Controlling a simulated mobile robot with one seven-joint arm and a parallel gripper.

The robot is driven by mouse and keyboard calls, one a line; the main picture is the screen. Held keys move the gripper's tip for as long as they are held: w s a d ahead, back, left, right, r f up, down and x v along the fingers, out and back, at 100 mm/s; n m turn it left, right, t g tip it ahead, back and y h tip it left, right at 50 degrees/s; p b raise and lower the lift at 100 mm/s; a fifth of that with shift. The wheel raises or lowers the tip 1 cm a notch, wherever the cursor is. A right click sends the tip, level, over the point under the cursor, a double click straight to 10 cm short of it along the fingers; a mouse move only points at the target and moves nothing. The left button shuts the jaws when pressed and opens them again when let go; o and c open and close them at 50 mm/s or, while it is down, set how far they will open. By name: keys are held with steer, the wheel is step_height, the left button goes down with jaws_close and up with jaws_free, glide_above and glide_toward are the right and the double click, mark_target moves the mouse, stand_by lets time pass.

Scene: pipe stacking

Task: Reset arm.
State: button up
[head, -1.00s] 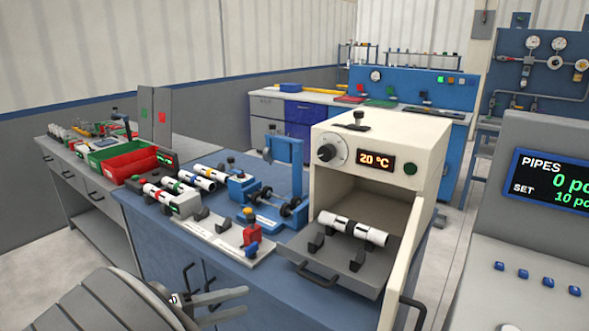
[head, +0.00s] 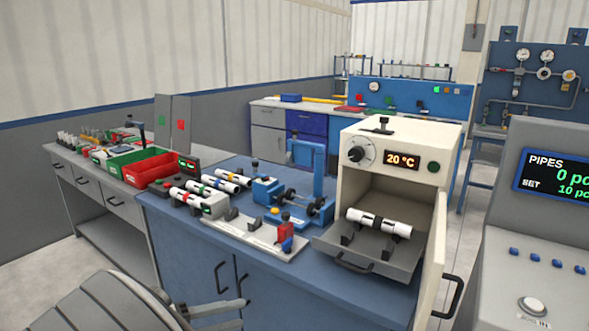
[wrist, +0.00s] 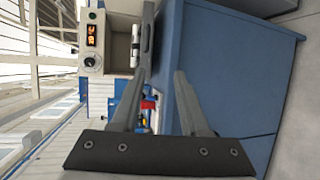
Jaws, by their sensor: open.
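My gripper (head: 218,316) shows at the bottom left of the head view, low in front of the blue cabinet and partly cut off by the frame. In the wrist view my gripper (wrist: 160,108) has its two fingers spread apart with nothing between them. A white pipe with black bands (head: 379,223) lies on the pulled-out tray (head: 375,262) of the cream oven (head: 405,150), well away from my gripper. The pipe also shows in the wrist view (wrist: 135,45).
The oven door (head: 432,265) stands open. Several banded pipes (head: 215,182) lie on the blue bench beside a fixture plate (head: 240,232). Red (head: 150,170) and green bins stand at the left. A console (head: 540,230) stands at the right.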

steer(key=d+r+m+g+y, duration=0.2)
steer(key=d+r+g, duration=0.25)
steer(key=d, duration=0.65)
steer(key=s+d+r+m+t+y, duration=0.1)
steer(key=s+d+r+m+y, duration=0.15)
steer(key=s+d+y, duration=0.2)
steer(key=s+d+r+m+y, duration=0.1)
steer(key=s+d+r+y, duration=0.2)
steer(key=s+d, duration=0.3)
steer(key=s+d+r+m+t+y, duration=0.1)
steer(key=s+d+r+m+y, duration=0.1)
steer(key=s+d+y, duration=0.25)
step_height(320, 180, up, 15)
steer(key=h+p, duration=0.1)
steer(key=p, duration=1.3)
steer(key=shift+s+d+f+p, duration=0.2)
steer(key=shift+d+p, duration=0.1)
steer(key=shift+d, duration=0.15)
